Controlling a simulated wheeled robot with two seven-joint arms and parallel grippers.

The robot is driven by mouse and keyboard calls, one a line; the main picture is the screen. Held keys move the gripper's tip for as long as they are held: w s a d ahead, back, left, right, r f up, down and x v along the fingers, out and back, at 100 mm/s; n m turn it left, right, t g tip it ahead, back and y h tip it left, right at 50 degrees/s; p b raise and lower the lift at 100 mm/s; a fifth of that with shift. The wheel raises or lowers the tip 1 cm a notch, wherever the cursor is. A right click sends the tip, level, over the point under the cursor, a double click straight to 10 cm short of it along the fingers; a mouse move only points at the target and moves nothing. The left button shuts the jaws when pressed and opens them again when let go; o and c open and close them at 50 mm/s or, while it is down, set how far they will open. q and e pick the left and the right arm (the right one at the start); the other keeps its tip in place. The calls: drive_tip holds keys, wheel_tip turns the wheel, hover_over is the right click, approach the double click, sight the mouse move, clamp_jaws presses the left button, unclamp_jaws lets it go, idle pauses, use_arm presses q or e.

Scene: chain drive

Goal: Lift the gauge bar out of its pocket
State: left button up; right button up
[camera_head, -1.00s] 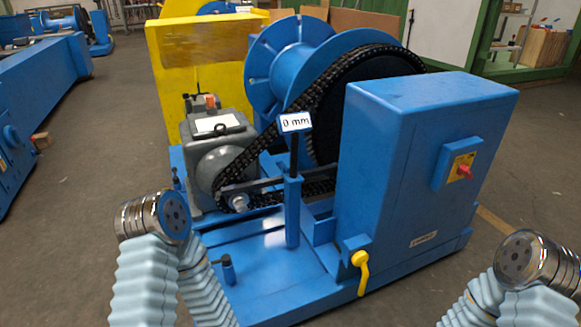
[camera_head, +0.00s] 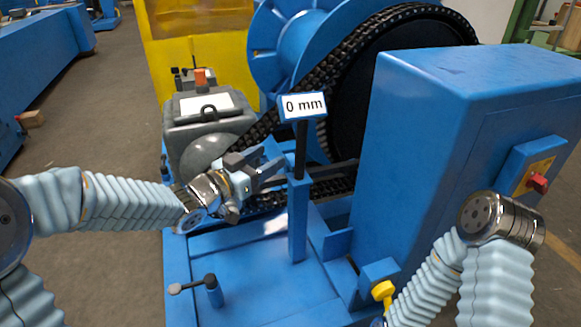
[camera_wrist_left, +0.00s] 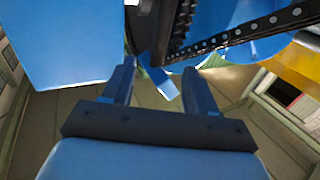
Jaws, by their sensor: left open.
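A dark upright bar (camera_head: 300,150) with a white "0 mm" plate (camera_head: 303,107) stands in a blue post (camera_head: 298,220) in front of the chain; I take it as the gauge bar, though I cannot tell for sure. My left gripper (camera_head: 272,170) is open, its fingers pointing right, close to the left of the post top. In the left wrist view my open fingers (camera_wrist_left: 157,75) show with a blue and dark piece between and beyond them; whether they touch it is unclear. My right gripper is out of view.
The chain (camera_head: 310,95) and grey motor (camera_head: 205,130) lie just behind my left gripper. A tall blue cabinet (camera_head: 450,130) stands to the right. The blue base between is clear.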

sight(298, 138)
use_arm(q)
drive_tip(key=x, duration=1.3)
drive_tip(key=shift+w+a+f, duration=0.1)
drive_tip(key=shift+a+f, duration=0.05)
clamp_jaws()
idle(0.8)
drive_tip(key=shift+r, duration=0.25)
